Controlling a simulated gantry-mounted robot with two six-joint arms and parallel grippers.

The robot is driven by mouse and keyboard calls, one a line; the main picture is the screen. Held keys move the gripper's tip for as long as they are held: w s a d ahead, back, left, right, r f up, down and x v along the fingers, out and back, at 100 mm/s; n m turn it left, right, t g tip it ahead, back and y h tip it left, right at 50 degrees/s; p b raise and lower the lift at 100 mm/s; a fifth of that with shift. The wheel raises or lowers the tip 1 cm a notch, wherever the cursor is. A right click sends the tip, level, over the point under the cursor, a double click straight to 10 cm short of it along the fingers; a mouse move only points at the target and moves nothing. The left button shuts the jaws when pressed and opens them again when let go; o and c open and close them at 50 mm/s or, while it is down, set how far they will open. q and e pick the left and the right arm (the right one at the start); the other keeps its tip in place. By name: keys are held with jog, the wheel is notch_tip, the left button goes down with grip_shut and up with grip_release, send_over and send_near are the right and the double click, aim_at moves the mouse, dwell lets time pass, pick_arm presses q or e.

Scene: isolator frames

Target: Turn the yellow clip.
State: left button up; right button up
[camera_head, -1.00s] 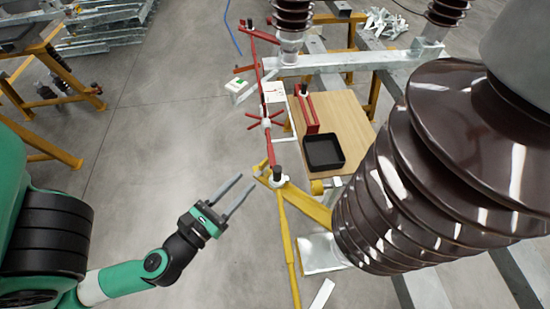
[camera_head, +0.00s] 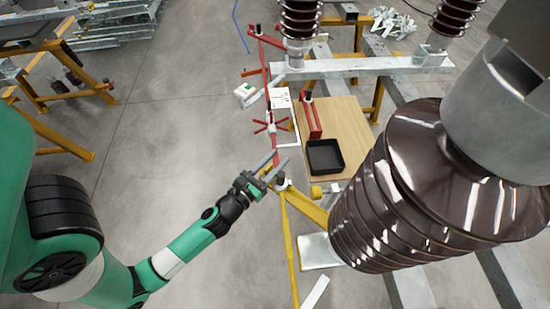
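Yellow metal parts meet at the near end of a red rod (camera_head: 274,150): a yellow arm (camera_head: 308,207) slanting down right and a thin yellow pole (camera_head: 289,250) running down. A small yellow piece shows by this joint, partly hidden behind my gripper; I cannot tell for sure that it is the clip. My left gripper (camera_head: 280,159) is open, its two grey fingers apart and pointing up right beside the joint and the rod's end. Nothing shows between the fingers, and contact cannot be told. My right gripper is out of view.
A large brown ribbed insulator (camera_head: 405,190) fills the right. A wooden board (camera_head: 345,130) carries a black tray (camera_head: 325,156) and a red bracket (camera_head: 312,118). A red spoked handle (camera_head: 271,127) sits farther along the rod.

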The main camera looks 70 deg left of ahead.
pick_arm(q)
grip_shut()
dwell(0.3)
